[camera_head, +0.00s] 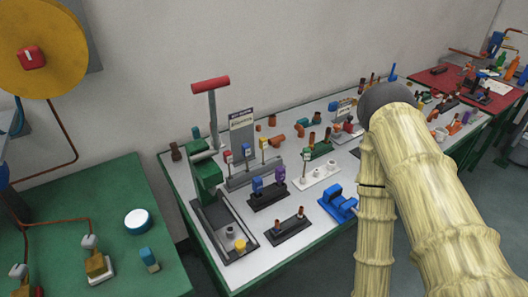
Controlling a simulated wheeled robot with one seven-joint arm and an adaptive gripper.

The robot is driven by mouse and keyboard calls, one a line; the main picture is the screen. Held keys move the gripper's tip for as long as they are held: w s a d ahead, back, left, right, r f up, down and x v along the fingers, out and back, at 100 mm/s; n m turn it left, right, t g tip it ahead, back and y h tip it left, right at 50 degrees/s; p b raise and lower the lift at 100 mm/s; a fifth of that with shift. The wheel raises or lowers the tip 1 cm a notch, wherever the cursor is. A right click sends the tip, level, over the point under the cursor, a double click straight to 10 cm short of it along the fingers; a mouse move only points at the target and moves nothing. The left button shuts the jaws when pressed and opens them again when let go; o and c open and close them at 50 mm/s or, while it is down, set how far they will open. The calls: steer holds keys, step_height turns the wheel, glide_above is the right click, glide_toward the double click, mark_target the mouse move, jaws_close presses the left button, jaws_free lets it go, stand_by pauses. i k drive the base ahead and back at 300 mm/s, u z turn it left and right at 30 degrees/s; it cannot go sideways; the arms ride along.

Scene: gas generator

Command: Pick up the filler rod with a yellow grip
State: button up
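A grey rack (254,175) on the white-topped table holds three thin upright rods with coloured tops. The one with a yellow top (263,143) stands at the rack's right end and looks like the filler rod with a yellow grip. A blue-topped rod (246,151) is in the middle and a red-topped one (228,158) is at the left. A small sign stands behind them. My arm crosses the right side of the view, well to the right of the rack. My gripper is not visible.
A green press with a red handle (210,85) rises just left of the rack. A black block with blue and purple-topped pieces (268,195) stands in front. A blue clamp (338,205) lies to the right. A green table (90,230) is at left.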

mark_target(263, 141)
steer(key=u, duration=0.05)
steer(key=k, duration=0.5)
steer(key=z, duration=1.65)
steer(key=i, duration=1.15)
steer(key=u, duration=2.65)
